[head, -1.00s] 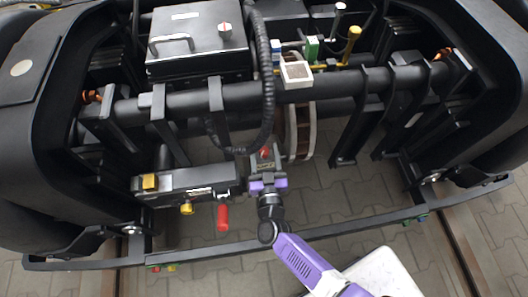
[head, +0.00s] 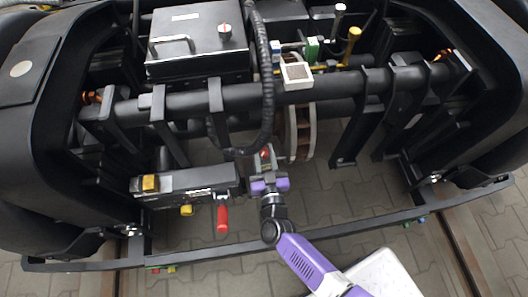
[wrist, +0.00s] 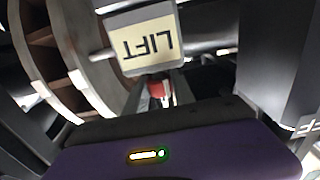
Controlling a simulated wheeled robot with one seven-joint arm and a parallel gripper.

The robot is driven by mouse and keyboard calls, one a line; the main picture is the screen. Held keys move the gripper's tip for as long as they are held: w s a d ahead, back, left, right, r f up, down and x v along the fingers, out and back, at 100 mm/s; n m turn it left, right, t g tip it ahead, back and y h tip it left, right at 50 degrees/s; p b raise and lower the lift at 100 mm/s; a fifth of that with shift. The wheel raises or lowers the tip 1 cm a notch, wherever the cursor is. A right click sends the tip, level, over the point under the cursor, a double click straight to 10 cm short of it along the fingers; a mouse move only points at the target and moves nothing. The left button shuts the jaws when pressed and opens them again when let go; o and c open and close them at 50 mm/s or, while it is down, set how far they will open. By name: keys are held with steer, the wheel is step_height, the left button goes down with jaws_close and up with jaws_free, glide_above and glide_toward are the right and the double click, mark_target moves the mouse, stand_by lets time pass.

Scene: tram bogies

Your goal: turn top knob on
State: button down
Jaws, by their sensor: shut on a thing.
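My gripper (head: 265,157) is in front of the bogie, below the thick cross tube, and is shut on a small red part (wrist: 157,88). The fingers hide most of this part, and I cannot tell whether it is a fixed knob or a loose piece. A panel lettered LIFT (wrist: 148,42) appears upside down just beyond the fingertips in the wrist view. A round knob (head: 224,30) with a pale pointer stands on top of the black box (head: 190,66) at the upper left, well apart from my gripper.
A black hose (head: 267,85) hangs close above my gripper. A red handle (head: 222,218) and a black unit with a yellow button (head: 150,182) are to its left. A pale ring (head: 304,130) is close on its right. A low front bar (head: 350,228) crosses beneath my arm.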

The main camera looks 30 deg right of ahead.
steer(key=shift+n+y, duration=0.4)
steer(key=shift+y, duration=0.2)
steer(key=shift+a+f+n+t+y+b, duration=0.1)
steer(key=shift+n+t+y+b, duration=0.15)
steer(key=shift+n+y+b, duration=0.85)
steer(key=shift+n+t+y+b, duration=0.25)
steer(key=shift+n+y+b, duration=0.35)
steer(key=shift+y, duration=0.9)
steer(key=shift+n+y, duration=0.8)
steer(key=shift+y, duration=0.3)
steer(key=shift+n+g+y, duration=0.4)
steer(key=shift+n+y, duration=0.4)
steer(key=shift+y, duration=0.6)
steer(key=c, duration=1.1)
jaws_free()
steer(key=shift+o, duration=0.2)
